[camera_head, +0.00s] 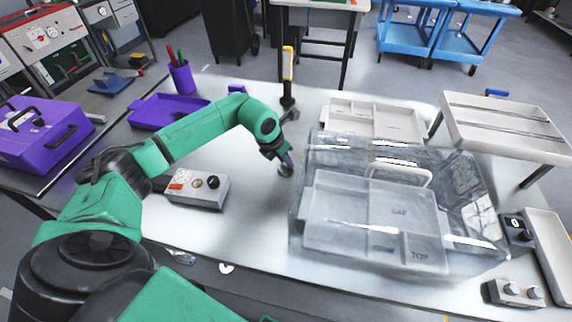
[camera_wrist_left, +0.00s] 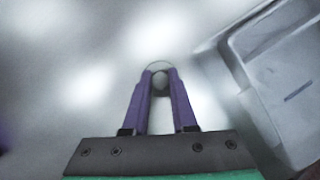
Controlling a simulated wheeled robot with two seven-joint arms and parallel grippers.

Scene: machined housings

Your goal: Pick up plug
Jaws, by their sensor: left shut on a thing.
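My left gripper (camera_head: 287,159) reaches down over the table just left of the clear box. Its purple fingers also show in the left wrist view (camera_wrist_left: 160,75), shut on a small round grey plug (camera_wrist_left: 160,82) between their tips. In the head view the plug (camera_head: 286,170) is a small grey shape at the fingertips, close to the table top; I cannot tell whether it touches it. The fingers hide part of the plug. My right gripper is not in view.
A clear box (camera_head: 297,222) with a handle covers a grey compartment tray (camera_head: 335,200) right of the gripper. A control box (camera_head: 197,188) lies to the left. A purple tray (camera_head: 150,112), a purple cup (camera_head: 183,78) and a pale tray (camera_head: 375,117) stand farther back. Bare table lies between.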

